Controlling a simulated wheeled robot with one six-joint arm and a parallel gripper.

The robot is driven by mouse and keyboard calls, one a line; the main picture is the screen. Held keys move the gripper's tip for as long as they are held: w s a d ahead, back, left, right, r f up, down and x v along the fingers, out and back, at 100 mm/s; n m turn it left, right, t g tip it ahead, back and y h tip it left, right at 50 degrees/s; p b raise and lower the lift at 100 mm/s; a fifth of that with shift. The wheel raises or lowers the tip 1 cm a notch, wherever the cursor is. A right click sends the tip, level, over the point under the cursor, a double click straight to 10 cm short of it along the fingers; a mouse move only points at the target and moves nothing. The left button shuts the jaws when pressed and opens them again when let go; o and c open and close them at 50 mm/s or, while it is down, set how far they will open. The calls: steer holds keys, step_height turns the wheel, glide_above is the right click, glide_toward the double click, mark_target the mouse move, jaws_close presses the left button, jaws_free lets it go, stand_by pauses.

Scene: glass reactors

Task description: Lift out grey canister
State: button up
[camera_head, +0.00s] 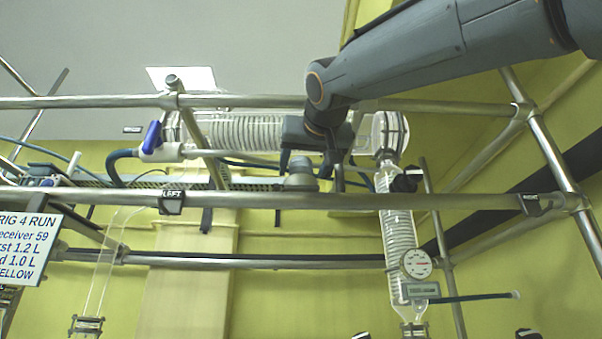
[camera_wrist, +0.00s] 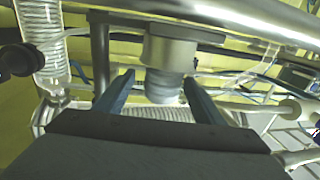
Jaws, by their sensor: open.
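The grey canister (camera_head: 300,174) is a small stubby cylinder, seen just above the front steel rail in the head view. It also shows in the wrist view (camera_wrist: 169,52), with a wide grey body and a narrower ribbed part. My gripper (camera_head: 312,172) is open, with one finger on each side of the canister in the head view. In the wrist view the two dark fingers (camera_wrist: 160,80) point towards it with a gap between them. I cannot tell how far the fingers reach along it. The rail hides whatever is below the canister in the head view.
Steel rails (camera_head: 370,201) run across in front and above. A glass condenser (camera_head: 250,133) lies behind my gripper, and a coiled glass column (camera_head: 399,240) with a round gauge (camera_head: 416,264) stands right. A blue-handled valve (camera_head: 152,138) is left.

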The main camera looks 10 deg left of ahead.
mark_target(299, 174)
steer(key=p+x, duration=0.1)
steer(key=x, duration=0.1)
steer(key=p+x, duration=0.2)
steer(key=shift+a+r, duration=0.25)
steer(key=shift+w+a+f, duration=0.1)
steer(key=shift+w+a, duration=0.05)
steer(key=shift+w, duration=0.2)
steer(key=c, duration=1.2)
